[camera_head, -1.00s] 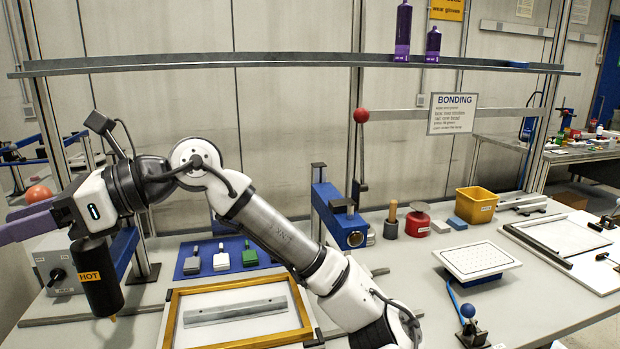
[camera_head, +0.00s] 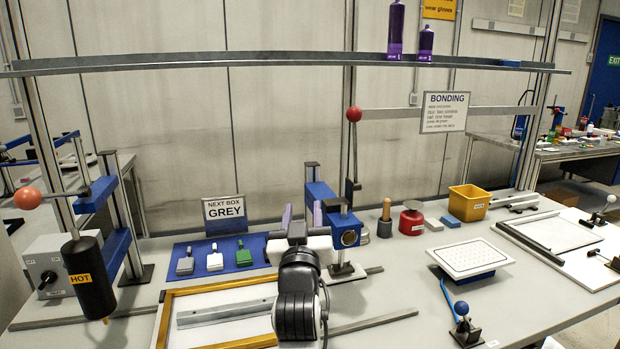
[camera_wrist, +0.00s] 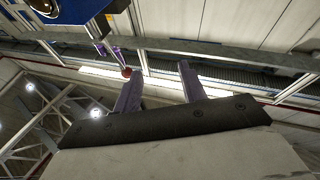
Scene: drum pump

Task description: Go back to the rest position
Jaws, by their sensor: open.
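My gripper (camera_head: 302,218) is at the middle of the bench in the head view, in front of the blue press (camera_head: 332,208). Its two purple fingers point up and away and stand apart, with nothing between them. The wrist view shows the same open gripper (camera_wrist: 158,80), with the shelf, wall and ceiling beyond it. My arm is folded in front of the bench and hides part of the wooden frame's right side.
A black hot cylinder (camera_head: 88,277) hangs at the left. A blue mat (camera_head: 205,269) holds several small blocks beside the wooden frame (camera_head: 166,318). A shelf (camera_head: 250,59) with purple bottles spans above. A perforated white plate (camera_head: 472,257) stands at the right.

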